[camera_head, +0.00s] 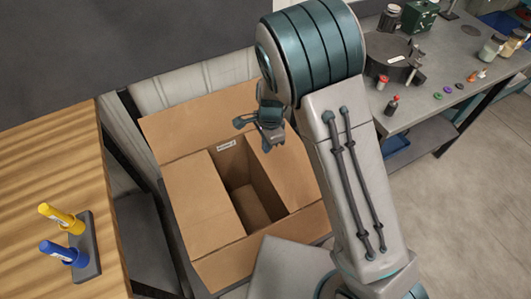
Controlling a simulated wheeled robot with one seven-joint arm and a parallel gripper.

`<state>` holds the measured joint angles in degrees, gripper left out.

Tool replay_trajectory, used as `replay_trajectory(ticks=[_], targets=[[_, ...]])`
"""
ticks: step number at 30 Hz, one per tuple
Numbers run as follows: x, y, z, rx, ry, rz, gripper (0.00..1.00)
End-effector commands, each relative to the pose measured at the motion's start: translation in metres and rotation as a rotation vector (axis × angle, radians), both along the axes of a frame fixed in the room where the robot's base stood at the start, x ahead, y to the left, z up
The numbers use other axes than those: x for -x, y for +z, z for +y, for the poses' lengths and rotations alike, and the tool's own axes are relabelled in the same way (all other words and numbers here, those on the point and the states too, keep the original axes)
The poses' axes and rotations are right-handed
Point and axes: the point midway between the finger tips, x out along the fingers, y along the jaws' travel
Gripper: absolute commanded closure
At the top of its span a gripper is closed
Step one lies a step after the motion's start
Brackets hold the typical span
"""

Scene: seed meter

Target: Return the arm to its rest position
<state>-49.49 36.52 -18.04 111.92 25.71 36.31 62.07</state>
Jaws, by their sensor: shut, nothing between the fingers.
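My gripper (266,140) hangs above the far right part of an open cardboard box (225,264), below the teal joint of my arm (350,175). Its fingers look small and dark from here, and nothing shows held between them. The arm rises from the lower right, bends at the teal joint and folds back down toward the gripper. The link between that joint and the gripper is largely hidden behind the joint.
A wooden table (40,190) at left bears a dark holder with a yellow marker (62,218) and a blue marker (63,254). A grey bench (445,65) at right bears a round dark device (388,60), jars and small coloured pieces. Floor (460,220) is clear at lower right.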

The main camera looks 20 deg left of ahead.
Motion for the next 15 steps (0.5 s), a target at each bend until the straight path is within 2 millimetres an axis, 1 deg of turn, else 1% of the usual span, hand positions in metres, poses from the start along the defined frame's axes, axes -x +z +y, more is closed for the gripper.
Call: replay_trajectory(ticks=[1,6,10,15], targets=[[0.000,0.010,0.001,-0.003,0.003,-0.003,1.00],[0.000,0.034,0.000,-0.001,0.001,-0.001,1.00],[0.000,0.043,0.000,0.000,0.001,0.000,1.00],[0.000,0.045,0.000,0.001,0.001,0.001,1.00]])
